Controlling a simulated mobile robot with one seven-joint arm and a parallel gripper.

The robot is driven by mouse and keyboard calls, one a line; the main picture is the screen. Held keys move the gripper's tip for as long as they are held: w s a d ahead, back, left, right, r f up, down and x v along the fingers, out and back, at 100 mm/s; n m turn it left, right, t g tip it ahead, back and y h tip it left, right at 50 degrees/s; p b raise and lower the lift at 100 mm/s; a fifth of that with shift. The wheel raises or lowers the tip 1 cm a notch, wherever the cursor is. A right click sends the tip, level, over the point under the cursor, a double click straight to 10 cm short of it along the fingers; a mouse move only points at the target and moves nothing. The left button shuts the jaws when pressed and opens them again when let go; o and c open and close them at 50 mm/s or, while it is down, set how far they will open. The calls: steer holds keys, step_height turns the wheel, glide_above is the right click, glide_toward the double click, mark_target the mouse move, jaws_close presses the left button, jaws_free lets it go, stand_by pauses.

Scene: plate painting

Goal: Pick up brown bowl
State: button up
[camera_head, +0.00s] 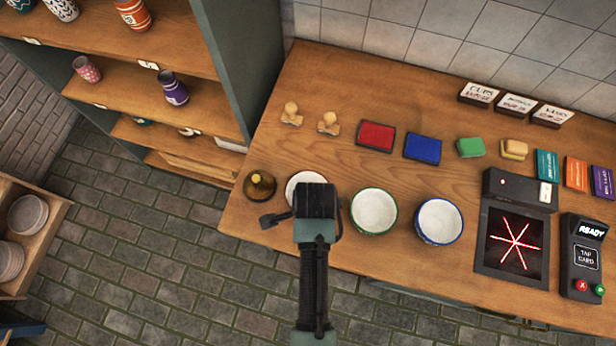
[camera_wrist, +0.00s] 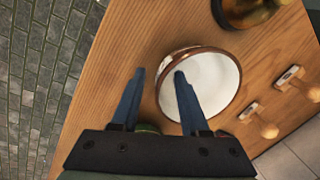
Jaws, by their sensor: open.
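The brown bowl (camera_wrist: 212,82), white inside with a brown rim, stands upright on the wooden table in the wrist view. In the head view the brown bowl (camera_head: 303,180) is partly hidden behind my gripper (camera_head: 316,200). In the wrist view my gripper (camera_wrist: 160,75) is open and empty. Its right fingertip shows over the bowl's white inside and its left fingertip over the wood outside the rim, so the near rim lies between them in the picture. I cannot tell how far the tips are above the bowl, or whether they touch it.
A green-rimmed bowl (camera_head: 374,212) and a blue-rimmed bowl (camera_head: 439,221) stand to the right. A dark brown pot (camera_head: 259,185) stands close on the left. Wooden stamps (camera_head: 328,122) and coloured pads lie behind. The table's front edge is near; a shelf (camera_head: 140,50) rises at left.

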jaws_close()
stand_by(1.4)
